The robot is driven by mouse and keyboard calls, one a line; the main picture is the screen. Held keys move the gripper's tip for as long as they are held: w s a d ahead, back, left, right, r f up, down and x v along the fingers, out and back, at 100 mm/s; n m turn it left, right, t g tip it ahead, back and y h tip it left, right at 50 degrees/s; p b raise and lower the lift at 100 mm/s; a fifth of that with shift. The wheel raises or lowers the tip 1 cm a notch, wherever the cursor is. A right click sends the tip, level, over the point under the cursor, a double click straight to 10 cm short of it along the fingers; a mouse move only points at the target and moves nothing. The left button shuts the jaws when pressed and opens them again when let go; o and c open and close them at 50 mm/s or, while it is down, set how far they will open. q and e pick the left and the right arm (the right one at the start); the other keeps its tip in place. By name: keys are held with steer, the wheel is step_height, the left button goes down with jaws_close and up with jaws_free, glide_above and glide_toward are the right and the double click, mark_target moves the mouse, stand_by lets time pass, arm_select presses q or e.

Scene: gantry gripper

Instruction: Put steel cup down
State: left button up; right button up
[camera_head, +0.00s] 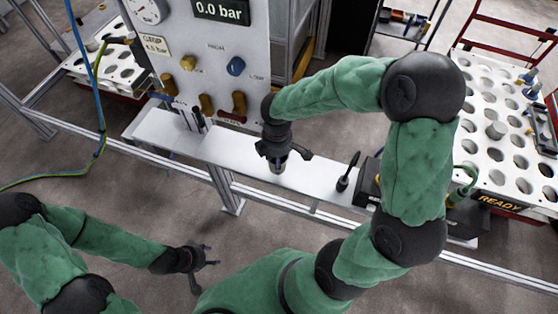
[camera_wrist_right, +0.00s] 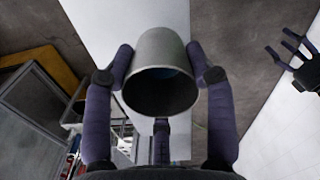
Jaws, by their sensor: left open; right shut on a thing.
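The steel cup (camera_head: 278,167) is under my right gripper (camera_head: 280,155), over the white shelf (camera_head: 235,150) in front of the gauge panel. In the right wrist view the cup (camera_wrist_right: 160,60) is grey and cylindrical, with its dark open mouth towards the camera. The right gripper's fingers (camera_wrist_right: 160,75) are shut on its sides. I cannot tell whether the cup's base touches the shelf. My left gripper (camera_head: 205,258) is open and empty, low at the left over the floor, apart from the shelf.
A black-handled tool (camera_head: 347,172) stands on the shelf right of the cup, near a black box (camera_head: 367,182). The gauge panel (camera_head: 215,60) with knobs rises behind the shelf. A holed white tray (camera_head: 500,130) stands at right. The shelf left of the cup is partly bare.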

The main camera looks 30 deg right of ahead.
steer(key=shift+w+d, duration=0.35)
steer(key=shift+d, duration=0.05)
steer(key=shift+w+d+f+b, duration=0.1)
steer(key=shift+f+b, duration=0.65)
steer(key=shift+f, duration=0.95)
steer(key=shift+f, duration=0.1)
steer(key=shift+f, duration=0.1)
steer(key=o, duration=1.2)
step_height(320, 180, up, 12)
steer(key=p, duration=0.3)
steer(key=shift+r, duration=0.2)
